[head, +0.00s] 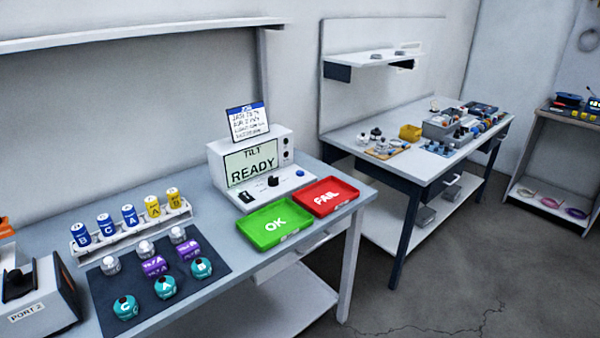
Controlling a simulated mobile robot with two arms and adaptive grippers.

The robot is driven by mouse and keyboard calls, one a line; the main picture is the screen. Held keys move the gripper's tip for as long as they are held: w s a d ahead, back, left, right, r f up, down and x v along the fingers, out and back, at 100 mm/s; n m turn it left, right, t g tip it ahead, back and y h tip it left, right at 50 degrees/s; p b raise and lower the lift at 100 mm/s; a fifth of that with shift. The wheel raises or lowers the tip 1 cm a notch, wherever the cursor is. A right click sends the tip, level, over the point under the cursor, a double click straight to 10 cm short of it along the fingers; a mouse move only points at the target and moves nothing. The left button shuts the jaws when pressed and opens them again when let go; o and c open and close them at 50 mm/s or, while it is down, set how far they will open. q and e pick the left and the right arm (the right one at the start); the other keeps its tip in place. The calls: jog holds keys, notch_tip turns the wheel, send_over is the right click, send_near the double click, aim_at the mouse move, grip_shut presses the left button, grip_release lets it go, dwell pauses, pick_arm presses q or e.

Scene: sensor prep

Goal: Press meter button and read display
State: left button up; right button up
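The meter (262,172) is a white box at the back right of the near bench. Its display (251,163) reads "TILT" above "READY". A blue button (300,173) sits at the right of its lower front ledge. A black socket-like part (274,181) stands on the ledge left of the button, and nothing is seen seated in it. A card (247,120) with a blue header and lines of text stands on top of the meter; most of the text is too small to read. Neither of my grippers is in view.
A green OK tray (288,245) and a red FAIL tray (306,207) lie empty before the meter. A dark mat (205,281) holds teal, purple and silver parts. Behind it, a rack (138,231) holds labelled blue and yellow cylinders. A PORT 2 device (40,300) stands far left.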

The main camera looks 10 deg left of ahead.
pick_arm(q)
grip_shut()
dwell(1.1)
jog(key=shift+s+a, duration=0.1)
